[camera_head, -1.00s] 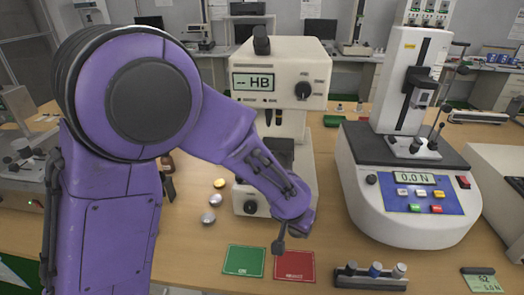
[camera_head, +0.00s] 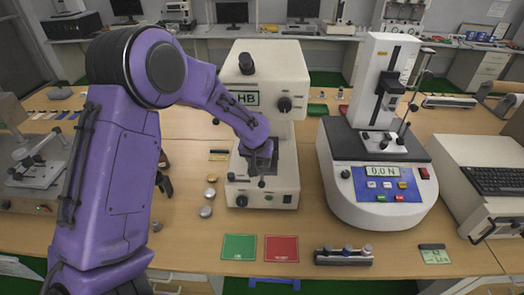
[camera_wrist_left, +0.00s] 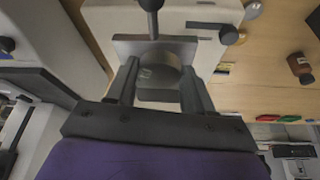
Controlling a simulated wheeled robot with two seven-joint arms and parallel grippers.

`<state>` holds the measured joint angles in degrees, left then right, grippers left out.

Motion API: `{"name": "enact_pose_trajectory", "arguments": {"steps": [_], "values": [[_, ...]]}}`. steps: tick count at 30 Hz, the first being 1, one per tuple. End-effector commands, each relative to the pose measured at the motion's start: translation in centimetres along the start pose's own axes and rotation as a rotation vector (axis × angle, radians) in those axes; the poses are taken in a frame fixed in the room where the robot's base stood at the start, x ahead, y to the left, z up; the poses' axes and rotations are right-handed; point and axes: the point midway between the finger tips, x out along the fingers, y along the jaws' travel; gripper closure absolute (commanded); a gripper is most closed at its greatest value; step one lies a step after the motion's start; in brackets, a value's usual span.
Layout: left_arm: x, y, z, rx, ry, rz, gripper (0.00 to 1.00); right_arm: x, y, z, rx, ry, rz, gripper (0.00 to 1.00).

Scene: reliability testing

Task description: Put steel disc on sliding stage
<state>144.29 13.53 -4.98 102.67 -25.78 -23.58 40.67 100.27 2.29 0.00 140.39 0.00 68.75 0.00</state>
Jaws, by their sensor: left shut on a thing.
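The hardness tester with the HB display (camera_head: 262,92) stands in the middle of the bench. My left gripper (camera_head: 262,170) is low at its front, under the head, over the stage area. In the left wrist view my left gripper (camera_wrist_left: 158,88) is shut on the round grey steel disc (camera_wrist_left: 160,76), which sits between its two fingers. A flat grey plate, seemingly the sliding stage (camera_wrist_left: 125,45), is right by the disc. I cannot tell whether they touch. In the head view my gripper and forearm hide the disc. My right gripper is not in view.
A gold disc (camera_head: 212,178) and two silvery discs (camera_head: 205,211) lie left of the tester. Green (camera_head: 239,247) and red (camera_head: 281,248) cards lie in front. A force tester (camera_head: 385,190) stands to the right, and a small rack (camera_head: 343,256) at the front edge.

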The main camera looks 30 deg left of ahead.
Motion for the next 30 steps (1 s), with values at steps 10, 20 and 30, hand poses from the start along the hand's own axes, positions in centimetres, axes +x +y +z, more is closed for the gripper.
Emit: {"name": "enact_pose_trajectory", "arguments": {"steps": [10,20,30], "values": [[2.5,0.0,-3.2,0.000,-0.001,-0.002,0.89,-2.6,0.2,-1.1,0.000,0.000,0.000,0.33],[3.2,0.0,-3.0,0.000,0.002,0.000,0.89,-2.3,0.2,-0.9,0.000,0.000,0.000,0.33],[3.3,0.0,-2.9,0.000,0.001,0.000,0.23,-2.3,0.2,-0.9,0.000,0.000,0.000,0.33]]}}
